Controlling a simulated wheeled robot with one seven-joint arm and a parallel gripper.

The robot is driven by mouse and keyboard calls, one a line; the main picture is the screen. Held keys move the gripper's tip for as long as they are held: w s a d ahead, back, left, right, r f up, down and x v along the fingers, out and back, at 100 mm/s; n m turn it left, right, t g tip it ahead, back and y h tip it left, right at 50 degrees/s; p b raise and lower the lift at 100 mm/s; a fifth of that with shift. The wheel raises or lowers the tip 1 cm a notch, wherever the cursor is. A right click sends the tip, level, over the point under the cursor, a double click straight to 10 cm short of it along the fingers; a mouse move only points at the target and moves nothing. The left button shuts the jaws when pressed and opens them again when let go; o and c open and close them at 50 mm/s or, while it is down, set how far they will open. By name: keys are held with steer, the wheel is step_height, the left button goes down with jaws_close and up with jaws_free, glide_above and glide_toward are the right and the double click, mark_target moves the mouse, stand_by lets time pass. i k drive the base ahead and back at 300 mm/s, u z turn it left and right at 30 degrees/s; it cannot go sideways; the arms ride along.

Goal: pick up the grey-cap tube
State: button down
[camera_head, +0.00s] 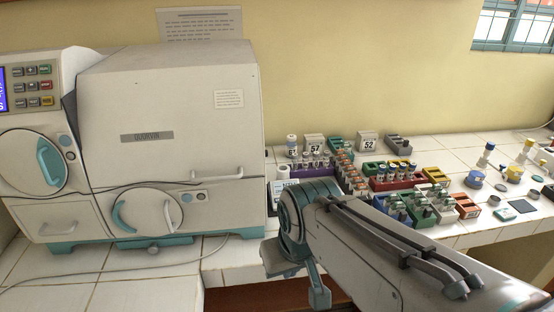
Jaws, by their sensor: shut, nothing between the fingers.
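Many small capped tubes stand in coloured racks on the tiled counter. The caps are too small to say for sure which one is the grey-cap tube. Dark or greyish caps show among the tubes in the green rack (424,220) at the front. My arm reaches in from the lower right, and my gripper (319,296) hangs from its end, in front of the counter edge. It looks shut and empty, well apart from the racks. My arm hides part of the counter and perhaps some racks behind it.
A large white incubator (165,100) fills the left. Other racks include a purple one (308,172), a red one (392,184) and an orange one (467,207). Number blocks (367,142) stand behind. Loose labware, including a blue round piece (475,179), lies at right. Bare counter shows before the incubator.

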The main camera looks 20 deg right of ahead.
mark_target(316, 155)
steer(key=u, duration=0.4)
steer(key=k, duration=0.9)
steer(key=z, duration=0.4)
steer(key=i, duration=0.65)
steer(key=z, duration=0.85)
steer(key=i, duration=1.2)
steer(key=u, duration=0.5)
